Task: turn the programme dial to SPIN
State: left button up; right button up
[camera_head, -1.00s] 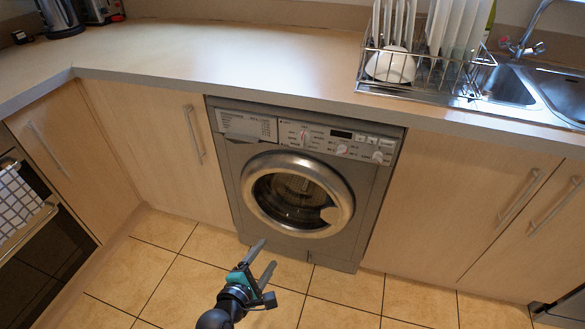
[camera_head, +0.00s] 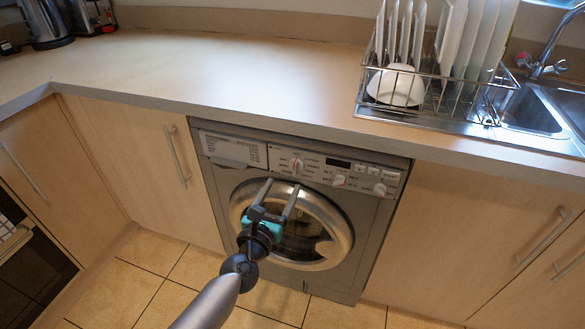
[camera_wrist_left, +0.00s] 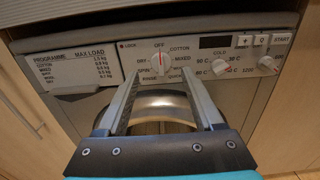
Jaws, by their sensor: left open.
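The programme dial (camera_head: 297,165) is a round pale knob with a red pointer mark on the washing machine's (camera_head: 362,225) control panel. In the left wrist view the dial (camera_wrist_left: 160,63) has its red mark pointing up at OFF, and SPIN is printed to its left. My left gripper (camera_head: 277,184) is open and empty, in front of the machine and just below the dial in the picture. In the left wrist view its two fingers (camera_wrist_left: 161,82) reach up on either side below the dial, apart from it. My right gripper is not in view.
Two smaller knobs (camera_head: 339,181) and a dark display (camera_head: 340,163) are right of the dial. A drawer with a printed label (camera_head: 234,149) is left of it. The worktop (camera_head: 230,75) overhangs above the panel. A dish rack (camera_head: 438,95) stands by the sink.

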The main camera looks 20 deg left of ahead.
aim_at(294, 166)
pick_arm(q)
jog(key=w+b, duration=0.1)
jog(key=w, duration=0.6)
jog(key=shift+w+d, duration=0.1)
jog(key=shift+w, duration=0.1)
jog(key=shift+w+b, duration=0.3)
jog(key=shift+w, duration=0.25)
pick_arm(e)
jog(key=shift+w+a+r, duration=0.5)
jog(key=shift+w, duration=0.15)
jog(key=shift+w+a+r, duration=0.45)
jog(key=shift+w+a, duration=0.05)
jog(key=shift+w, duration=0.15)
pick_arm(q)
jog(key=c, duration=1)
jog(key=shift+s+f, duration=0.1)
jog(key=shift+f, duration=0.05)
grip_shut()
